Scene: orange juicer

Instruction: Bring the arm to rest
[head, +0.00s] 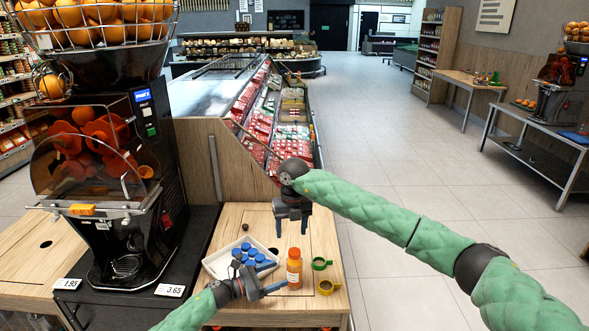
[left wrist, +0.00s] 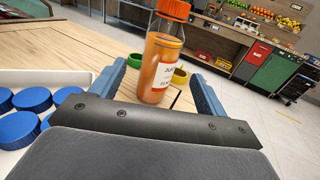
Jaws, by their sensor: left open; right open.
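My left gripper (head: 262,283) is low over the front of the wooden table and open. Its fingers also show in the left wrist view (left wrist: 160,92). An orange juice bottle (head: 294,268) with an orange cap and white label stands upright just beyond its fingers; the bottle also shows in the left wrist view (left wrist: 160,52) between and ahead of the open fingers. I cannot tell whether they touch it. My right gripper (head: 292,228) is open, points down and hangs over the back of the table. Its arm comes in from the right.
The juicer (head: 100,150) stands left on a dark stand. A white tray (head: 216,262) holds several blue caps (head: 245,252). A green tape ring (head: 321,264) and a yellow ring (head: 328,287) lie right of the bottle. A produce display (head: 270,120) stands behind.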

